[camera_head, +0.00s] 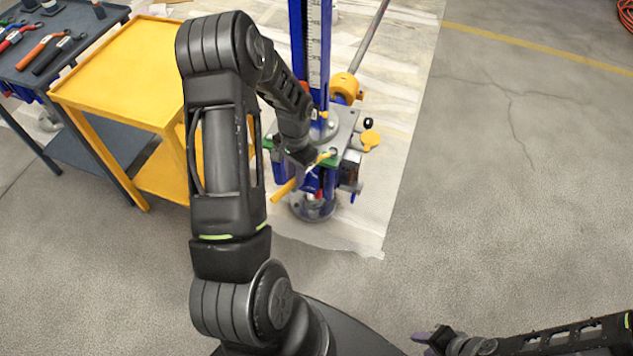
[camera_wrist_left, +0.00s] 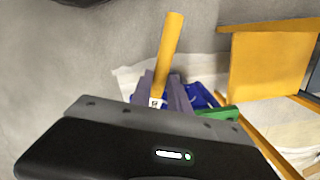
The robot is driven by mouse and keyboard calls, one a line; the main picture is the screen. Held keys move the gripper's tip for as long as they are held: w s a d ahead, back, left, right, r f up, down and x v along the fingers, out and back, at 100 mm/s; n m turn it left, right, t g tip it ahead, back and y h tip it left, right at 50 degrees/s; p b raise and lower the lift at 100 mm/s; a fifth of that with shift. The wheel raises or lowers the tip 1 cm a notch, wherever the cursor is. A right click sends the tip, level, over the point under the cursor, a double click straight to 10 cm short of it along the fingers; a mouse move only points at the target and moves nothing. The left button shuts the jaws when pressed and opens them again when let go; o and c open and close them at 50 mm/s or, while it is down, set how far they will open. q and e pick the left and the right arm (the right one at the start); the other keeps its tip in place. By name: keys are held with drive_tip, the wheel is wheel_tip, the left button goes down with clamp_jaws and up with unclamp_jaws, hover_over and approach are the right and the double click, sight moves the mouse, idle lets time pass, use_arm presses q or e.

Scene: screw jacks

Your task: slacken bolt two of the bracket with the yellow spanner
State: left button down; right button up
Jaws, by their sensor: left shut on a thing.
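My left gripper (camera_head: 314,172) is at the near side of the blue screw jack (camera_head: 297,45), low by its base. It is shut on the yellow spanner (camera_head: 284,190), whose handle sticks out toward the lower left. In the left wrist view the yellow handle (camera_wrist_left: 169,50) stands up between the purple fingers (camera_wrist_left: 162,92). The spanner's head is hidden, so I cannot tell whether it touches a bolt. A grey plate (camera_head: 345,122) surrounds the jack; bolt two cannot be picked out. My right gripper (camera_head: 428,338) is at the bottom, apart from everything; its jaw opening is unclear.
A grey bar (camera_head: 372,35) slopes up behind the jack. A pale sheet (camera_head: 400,110) lies under the jack. The concrete floor (camera_head: 520,190) at right is clear.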

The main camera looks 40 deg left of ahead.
use_arm(q)
drive_tip(key=w+a+m, duration=0.1)
drive_tip(key=a+m, duration=0.3)
drive_tip(key=a, duration=0.2)
drive_tip(key=shift+w+a+m, duration=0.15)
drive_tip(key=shift+w+m, duration=0.15)
drive_tip(key=shift+m, duration=0.1)
drive_tip(key=shift+s+f+b, duration=0.1)
drive_tip(key=shift+f+b, duration=0.75)
idle(0.6)
drive_tip(key=w+d+n, duration=0.2)
drive_tip(key=d+n, duration=0.5)
drive_tip(key=d, duration=0.2)
drive_tip(key=w+d+n, duration=0.2)
drive_tip(key=d+n, duration=0.6)
drive_tip(key=d, duration=0.2)
drive_tip(key=shift+p, duration=0.35)
idle(0.7)
